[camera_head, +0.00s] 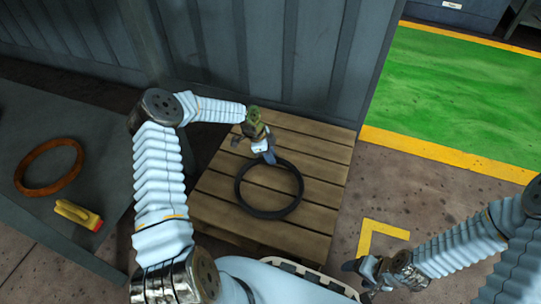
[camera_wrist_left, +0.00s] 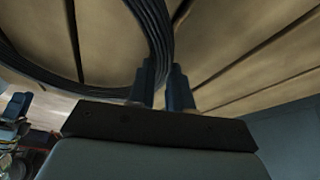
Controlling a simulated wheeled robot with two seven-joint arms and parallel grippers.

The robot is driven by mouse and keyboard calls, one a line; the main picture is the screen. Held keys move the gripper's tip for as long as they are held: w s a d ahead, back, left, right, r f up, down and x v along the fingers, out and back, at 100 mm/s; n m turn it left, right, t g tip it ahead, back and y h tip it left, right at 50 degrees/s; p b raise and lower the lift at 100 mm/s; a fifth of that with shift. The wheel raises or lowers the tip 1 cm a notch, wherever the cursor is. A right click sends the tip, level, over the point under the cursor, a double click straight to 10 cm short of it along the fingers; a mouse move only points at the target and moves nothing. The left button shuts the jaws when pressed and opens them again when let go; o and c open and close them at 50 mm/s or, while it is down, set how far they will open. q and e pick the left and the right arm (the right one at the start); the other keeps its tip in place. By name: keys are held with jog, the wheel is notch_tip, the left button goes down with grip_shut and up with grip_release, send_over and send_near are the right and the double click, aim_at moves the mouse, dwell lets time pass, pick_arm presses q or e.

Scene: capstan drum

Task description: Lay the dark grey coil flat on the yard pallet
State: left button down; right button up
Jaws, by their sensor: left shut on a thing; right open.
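The dark grey coil (camera_head: 241,199) is a ring over the wooden slats of the yard pallet (camera_head: 325,160) in the head view. My left gripper (camera_head: 269,156) is at the coil's far edge, shut on it. In the left wrist view the coil (camera_wrist_left: 100,83) passes between the two fingers of the left gripper (camera_wrist_left: 165,80). The coil looks roughly level; I cannot tell whether it touches the slats all round. My right gripper (camera_head: 358,270) is open and empty, off to the right of the pallet near my base.
A grey panelled wall (camera_head: 270,60) stands behind the pallet. Open floor with yellow markings lies to the right.

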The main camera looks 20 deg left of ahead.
pick_arm(q)
jog(key=shift+f+b, duration=0.65)
jog(key=shift+f, duration=0.05)
jog(key=c, duration=1)
grip_release()
jog(key=p+v, duration=0.2)
jog(key=v, duration=1.1)
jog(key=shift+s+a+r+p, duration=0.1)
jog(key=shift+a+r+p, duration=0.1)
jog(key=shift+r+p, duration=0.15)
jog(key=shift+s, duration=0.1)
